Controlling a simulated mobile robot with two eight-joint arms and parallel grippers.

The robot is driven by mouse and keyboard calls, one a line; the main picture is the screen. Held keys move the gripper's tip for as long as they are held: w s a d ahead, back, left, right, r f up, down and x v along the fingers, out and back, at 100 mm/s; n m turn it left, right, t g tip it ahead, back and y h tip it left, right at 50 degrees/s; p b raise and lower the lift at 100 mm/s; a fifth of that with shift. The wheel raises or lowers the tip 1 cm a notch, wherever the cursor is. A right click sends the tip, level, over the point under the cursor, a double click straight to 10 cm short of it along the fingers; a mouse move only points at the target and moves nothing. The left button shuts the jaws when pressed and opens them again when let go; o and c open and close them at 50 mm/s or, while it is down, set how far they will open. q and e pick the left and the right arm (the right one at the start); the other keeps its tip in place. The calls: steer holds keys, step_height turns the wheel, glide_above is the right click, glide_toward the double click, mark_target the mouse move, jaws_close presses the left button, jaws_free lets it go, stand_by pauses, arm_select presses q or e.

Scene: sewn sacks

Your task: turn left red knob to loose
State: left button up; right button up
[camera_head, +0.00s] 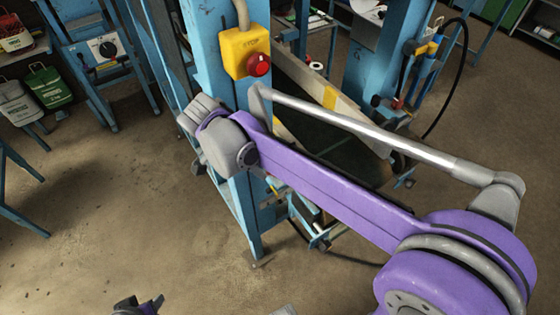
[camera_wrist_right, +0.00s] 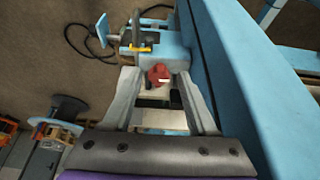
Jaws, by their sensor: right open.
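In the right wrist view a small red knob (camera_wrist_right: 158,74) shows between the fingertips of my right gripper (camera_wrist_right: 157,82). The two grey fingers are apart, one on each side of it, and I see no clear contact. In the head view this knob is hidden behind my purple right arm and its grey wrist, which lies against the view of the blue frame.
A yellow box with a red stop button (camera_head: 258,64) hangs on the blue post (camera_head: 210,60) just above my right wrist. A blue beam (camera_wrist_right: 228,75) runs close to the right finger. A blue stand with a dial (camera_head: 107,49) is at upper left. The floor at lower left is clear.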

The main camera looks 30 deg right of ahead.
steer(key=d, duration=0.6)
steer(key=shift+w, duration=0.25)
steer(key=x, duration=0.4)
steer(key=shift+a, duration=0.2)
steer(key=shift+d+f, duration=0.2)
steer(key=shift+f, duration=0.3)
jaws_close()
